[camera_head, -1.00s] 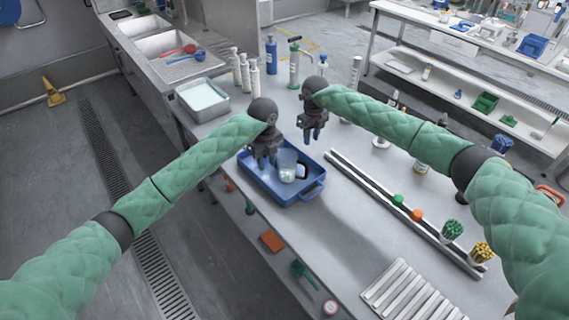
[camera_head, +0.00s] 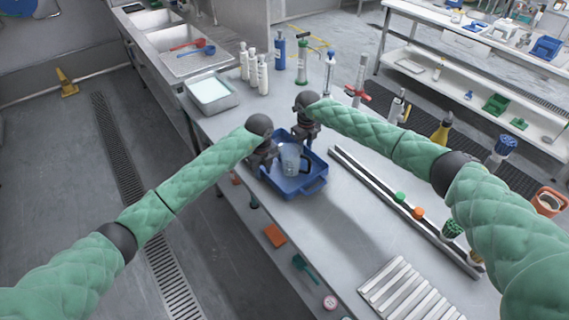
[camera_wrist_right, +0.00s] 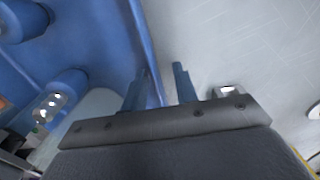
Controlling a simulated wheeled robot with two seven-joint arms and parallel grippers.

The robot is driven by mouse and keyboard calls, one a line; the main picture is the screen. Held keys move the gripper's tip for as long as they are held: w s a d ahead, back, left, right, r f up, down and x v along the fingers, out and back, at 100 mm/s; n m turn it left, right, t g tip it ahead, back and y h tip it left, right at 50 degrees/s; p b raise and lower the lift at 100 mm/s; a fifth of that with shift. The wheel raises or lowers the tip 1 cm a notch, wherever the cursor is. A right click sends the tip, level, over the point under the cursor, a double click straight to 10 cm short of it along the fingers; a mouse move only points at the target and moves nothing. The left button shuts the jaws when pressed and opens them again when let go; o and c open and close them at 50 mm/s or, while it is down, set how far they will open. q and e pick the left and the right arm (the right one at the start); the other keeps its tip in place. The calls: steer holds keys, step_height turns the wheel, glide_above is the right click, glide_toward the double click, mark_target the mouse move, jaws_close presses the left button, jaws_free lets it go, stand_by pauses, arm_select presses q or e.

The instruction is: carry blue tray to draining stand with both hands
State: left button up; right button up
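The blue tray (camera_head: 312,187) sits on the grey bench and holds a clear beaker or jug (camera_head: 290,158). My left gripper (camera_head: 265,168) is at the tray's left side; its fingers are too small and hidden to judge. My right gripper (camera_head: 303,140) is low at the tray's far edge. In the right wrist view its two fingers (camera_wrist_right: 163,88) are apart, with the blue tray wall (camera_wrist_right: 146,45) running down between them. A white slatted rack (camera_head: 408,291), which may be the draining stand, lies at the bench's near right.
A white-filled metal pan (camera_head: 209,92) and white bottles (camera_head: 252,68) stand beyond the tray. A long rail (camera_head: 385,192) with green and orange caps lies to its right. Clear bench lies between tray and slatted rack. Sinks (camera_head: 165,38) are at back left.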

arm_select(q)
steer(key=shift+f, duration=0.2)
arm_select(e)
steer(key=shift+f, duration=0.15)
arm_select(q)
steer(key=shift+s+a+r, duration=0.1)
steer(key=shift+a, duration=0.05)
steer(key=shift+c, duration=0.2)
arm_select(e)
steer(key=shift+s+a, duration=0.15)
steer(key=shift+c, duration=0.2)
arm_select(q)
jaws_close()
arm_select(e)
jaws_close()
arm_select(q)
steer(key=shift+r, duration=0.1)
arm_select(e)
steer(key=shift+r, duration=0.2)
